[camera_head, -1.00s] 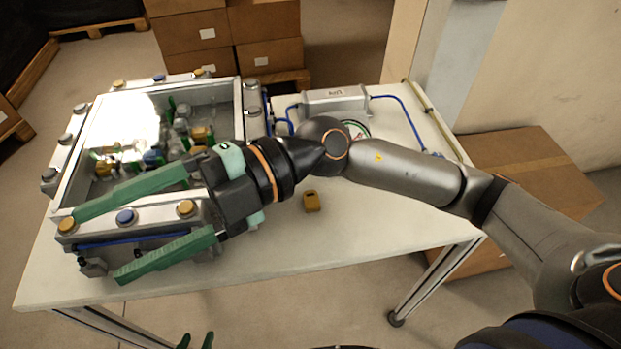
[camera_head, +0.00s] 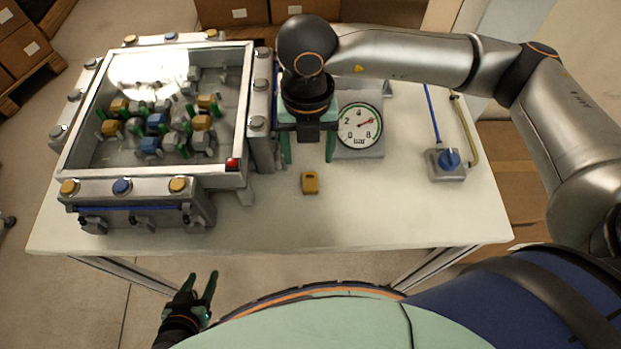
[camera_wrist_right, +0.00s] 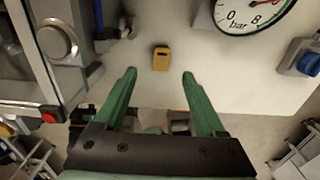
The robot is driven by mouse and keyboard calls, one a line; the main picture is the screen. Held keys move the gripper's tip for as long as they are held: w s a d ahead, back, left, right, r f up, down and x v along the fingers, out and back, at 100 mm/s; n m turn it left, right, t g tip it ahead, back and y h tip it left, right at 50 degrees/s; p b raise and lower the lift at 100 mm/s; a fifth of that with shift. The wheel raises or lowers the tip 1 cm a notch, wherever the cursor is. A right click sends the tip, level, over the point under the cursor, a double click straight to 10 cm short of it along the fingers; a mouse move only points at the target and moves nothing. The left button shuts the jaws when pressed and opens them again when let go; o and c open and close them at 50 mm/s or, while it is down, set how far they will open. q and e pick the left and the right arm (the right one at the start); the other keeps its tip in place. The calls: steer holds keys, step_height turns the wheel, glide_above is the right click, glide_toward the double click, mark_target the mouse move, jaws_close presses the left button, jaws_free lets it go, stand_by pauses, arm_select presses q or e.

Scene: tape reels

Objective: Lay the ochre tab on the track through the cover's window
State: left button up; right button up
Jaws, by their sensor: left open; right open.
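The ochre tab (camera_head: 310,182) lies on the bare white table, right of the big metal box. My right gripper (camera_head: 308,157) is open and empty, its green fingers just behind the tab in the head view. In the right wrist view the tab (camera_wrist_right: 161,58) shows ahead of and between the open fingers (camera_wrist_right: 159,75), untouched. The box has a clear, glaring cover (camera_head: 150,72) in a metal frame; several ochre, blue and grey pieces show inside. I cannot make out the window or the track. My left gripper (camera_head: 202,276) is open and empty, low before the table.
A dial gauge (camera_head: 360,126) stands right of my right gripper. A blue knob on a grey block (camera_head: 447,162) is further right. A red button (camera_head: 232,164) sits at the box's near right corner. The table's front right is clear.

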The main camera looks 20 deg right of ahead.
mark_target(310, 179)
step_height(310, 179, down, 8)
steer(key=shift+d+p, duration=0.15)
steer(key=shift+p, duration=0.45)
jaws_close()
stand_by(0.4)
